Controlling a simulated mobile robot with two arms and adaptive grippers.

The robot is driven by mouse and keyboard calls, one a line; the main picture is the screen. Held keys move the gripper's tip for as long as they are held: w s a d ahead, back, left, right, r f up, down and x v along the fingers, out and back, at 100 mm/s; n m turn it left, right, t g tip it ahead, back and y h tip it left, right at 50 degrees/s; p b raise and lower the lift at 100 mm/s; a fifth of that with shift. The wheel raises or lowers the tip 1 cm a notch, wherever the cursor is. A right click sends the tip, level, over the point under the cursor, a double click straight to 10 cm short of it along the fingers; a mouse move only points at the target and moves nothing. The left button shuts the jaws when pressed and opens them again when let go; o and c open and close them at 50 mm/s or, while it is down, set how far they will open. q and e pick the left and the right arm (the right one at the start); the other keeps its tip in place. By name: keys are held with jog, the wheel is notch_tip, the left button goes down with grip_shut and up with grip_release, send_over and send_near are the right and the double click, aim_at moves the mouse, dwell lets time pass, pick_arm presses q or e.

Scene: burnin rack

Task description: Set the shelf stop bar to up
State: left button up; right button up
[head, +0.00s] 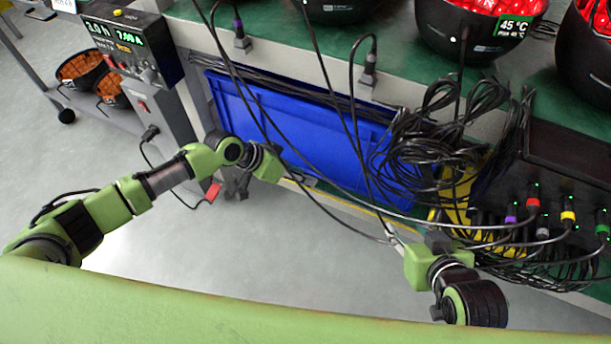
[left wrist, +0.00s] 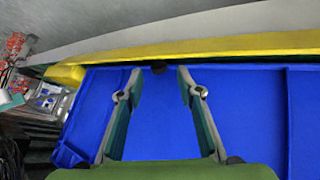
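A long yellow bar (left wrist: 200,48), which looks like the shelf stop bar, runs along the edge of the blue crate (left wrist: 240,110) in the left wrist view. In the head view only a thin yellow strip (head: 340,201) shows low in front of the crate (head: 290,125). My left gripper (head: 238,185) is near the strip's left end. In the left wrist view its two fingers (left wrist: 158,84) are apart with nothing between them, over the crate and short of the bar. My right gripper (head: 396,240) is among cables at the lower right; its fingers are partly hidden.
Loose black cables (head: 440,140) hang over the crate and down to my right gripper. Coloured plugs (head: 533,203) fill the right side. The floor (head: 150,260) is clear.

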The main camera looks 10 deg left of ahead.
pick_arm(q)
jog(key=v, duration=1)
